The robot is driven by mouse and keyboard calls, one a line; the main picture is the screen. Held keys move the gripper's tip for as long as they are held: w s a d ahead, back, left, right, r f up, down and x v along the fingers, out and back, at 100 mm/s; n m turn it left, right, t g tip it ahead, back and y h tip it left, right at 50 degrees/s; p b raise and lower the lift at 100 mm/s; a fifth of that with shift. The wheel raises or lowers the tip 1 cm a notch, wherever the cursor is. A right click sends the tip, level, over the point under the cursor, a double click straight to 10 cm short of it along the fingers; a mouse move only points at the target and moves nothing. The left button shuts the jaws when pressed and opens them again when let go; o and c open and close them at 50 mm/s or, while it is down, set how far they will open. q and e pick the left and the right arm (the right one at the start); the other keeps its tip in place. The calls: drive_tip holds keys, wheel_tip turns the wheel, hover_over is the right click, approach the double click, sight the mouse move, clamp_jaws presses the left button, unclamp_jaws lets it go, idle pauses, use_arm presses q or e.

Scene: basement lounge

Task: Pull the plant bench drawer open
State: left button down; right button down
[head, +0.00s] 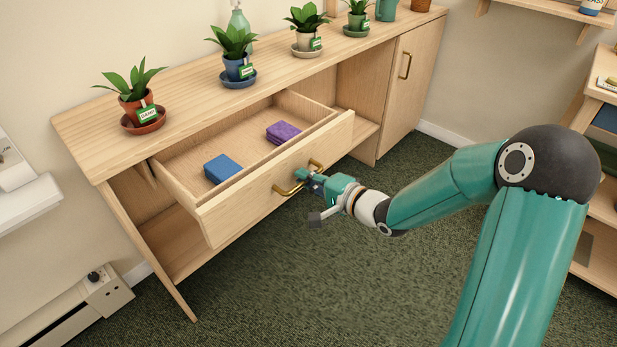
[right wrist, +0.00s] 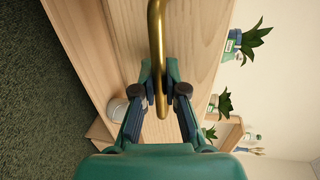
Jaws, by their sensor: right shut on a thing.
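The plant bench (head: 188,128) is a pale wooden unit along the wall. Its drawer (head: 238,212) stands pulled out, with the inside showing. A blue folded item (head: 222,168) and a purple stack (head: 284,132) lie in it. The drawer front bears a brass bar handle (head: 288,190). My right gripper (head: 312,180) is at the handle's middle, shut on it. In the right wrist view, the two fingers (right wrist: 160,88) close on either side of the brass handle (right wrist: 156,45). My left gripper is in neither view.
Several potted plants stand on the bench top, the nearest in a terracotta pot (head: 138,112). A closed cabinet door (head: 412,80) is at the bench's right. Shelves (head: 600,205) stand at the far right. The green carpet (head: 300,280) before the drawer is clear.

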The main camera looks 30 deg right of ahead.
drive_tip(key=shift+s+a+f, duration=0.15)
drive_tip(key=shift+a+f, duration=0.05)
drive_tip(key=shift+a, duration=0.1)
drive_tip(key=c, duration=1.4)
unclamp_jaws()
drive_tip(key=shift+s, duration=0.1)
drive_tip(key=shift+o, duration=1)
drive_tip(key=shift+d+r, duration=0.15)
drive_tip(key=shift+d, duration=0.05)
drive_tip(key=v, duration=1.1)
drive_tip(key=shift+s, duration=0.35)
